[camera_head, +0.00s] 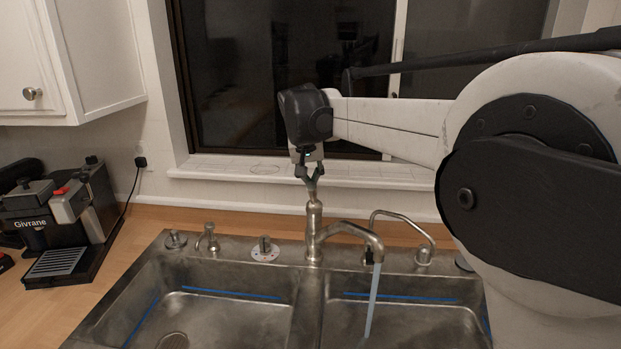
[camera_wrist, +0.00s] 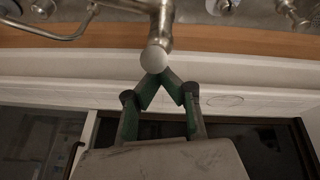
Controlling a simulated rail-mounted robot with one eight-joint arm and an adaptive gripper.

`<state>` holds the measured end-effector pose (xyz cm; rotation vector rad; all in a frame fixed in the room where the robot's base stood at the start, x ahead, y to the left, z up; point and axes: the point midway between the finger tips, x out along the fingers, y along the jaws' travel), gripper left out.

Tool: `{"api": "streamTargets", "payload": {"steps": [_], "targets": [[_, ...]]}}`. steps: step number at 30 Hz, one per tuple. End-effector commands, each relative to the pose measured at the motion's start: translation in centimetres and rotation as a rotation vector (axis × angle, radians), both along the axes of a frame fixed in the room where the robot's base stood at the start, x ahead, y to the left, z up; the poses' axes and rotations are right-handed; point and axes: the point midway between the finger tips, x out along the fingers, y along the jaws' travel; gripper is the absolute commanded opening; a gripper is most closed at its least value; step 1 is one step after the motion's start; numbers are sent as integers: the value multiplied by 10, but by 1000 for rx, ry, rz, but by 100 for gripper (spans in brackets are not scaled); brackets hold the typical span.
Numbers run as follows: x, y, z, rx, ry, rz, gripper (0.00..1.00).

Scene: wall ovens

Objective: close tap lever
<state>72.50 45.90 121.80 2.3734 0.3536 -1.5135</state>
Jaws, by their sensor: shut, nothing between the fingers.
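The tap (camera_head: 314,232) stands at the back of the double sink, with its spout curving to the right and water (camera_head: 373,295) running from it into the right basin. Its lever (camera_head: 312,187) sticks up from the top of the tap body. My gripper (camera_head: 311,180) is at the lever's upper end, pointing down, with its fingers shut and nothing between them. In the wrist view, my fingertips (camera_wrist: 155,74) meet at the round end of the lever (camera_wrist: 154,60). I cannot tell whether they touch it.
The sink (camera_head: 230,270) has two basins; a thin curved faucet (camera_head: 405,222) stands right of the tap. A soap dispenser (camera_head: 208,238) and a round dial (camera_head: 265,249) are to the left. A windowsill (camera_head: 240,170) runs behind. A coffee machine (camera_head: 70,215) stands on the left counter.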

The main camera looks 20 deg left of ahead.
Motion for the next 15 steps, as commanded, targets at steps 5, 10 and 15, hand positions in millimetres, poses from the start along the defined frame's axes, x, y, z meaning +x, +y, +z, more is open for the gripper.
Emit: {"api": "streamTargets", "payload": {"steps": [5,10,15], "targets": [[-8,-2,-7,15,-68,1,0],[-18,-3,-14,36,-165,2,0],[-27,-6,-19,48,-218,2,0]]}}
